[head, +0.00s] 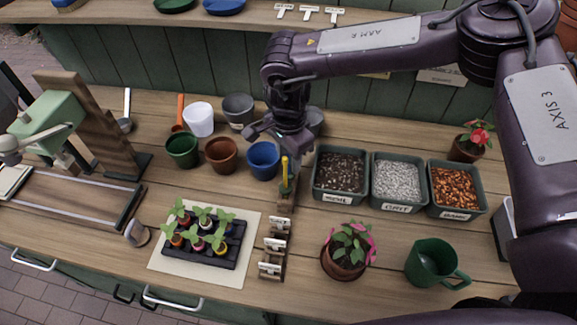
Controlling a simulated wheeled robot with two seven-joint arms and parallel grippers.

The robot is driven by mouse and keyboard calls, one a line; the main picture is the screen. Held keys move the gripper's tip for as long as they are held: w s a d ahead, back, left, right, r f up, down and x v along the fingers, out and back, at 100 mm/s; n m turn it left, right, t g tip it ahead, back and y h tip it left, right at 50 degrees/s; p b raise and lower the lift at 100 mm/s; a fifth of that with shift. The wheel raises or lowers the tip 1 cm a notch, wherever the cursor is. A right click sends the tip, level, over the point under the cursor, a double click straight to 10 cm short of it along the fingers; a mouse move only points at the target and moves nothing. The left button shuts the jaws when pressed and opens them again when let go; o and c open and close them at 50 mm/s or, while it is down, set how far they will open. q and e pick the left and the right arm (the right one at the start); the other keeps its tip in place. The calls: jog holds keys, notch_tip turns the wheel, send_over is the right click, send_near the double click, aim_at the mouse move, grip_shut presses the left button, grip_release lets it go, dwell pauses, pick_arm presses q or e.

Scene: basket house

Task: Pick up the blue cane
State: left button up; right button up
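My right gripper (284,150) hangs pointing down over the middle of the bench, just behind a small wooden holder (287,195). A yellow upright stick (284,168) stands at this holder, close in front of the gripper. I cannot make out a blue cane; the gripper and wrist cover part of the area behind the holder. The gripper's fingers are too small and dark to tell whether they are open or shut. My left gripper is not in view.
A blue pot (263,161) and a terracotta pot (221,155) stand left of the gripper. A soil bin (340,198) stands close on its right. A label rack (274,250), a seedling tray (232,258), a flowering plant (347,252) and a green jug (430,264) stand in front.

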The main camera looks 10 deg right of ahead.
grip_shut()
dwell(0.5)
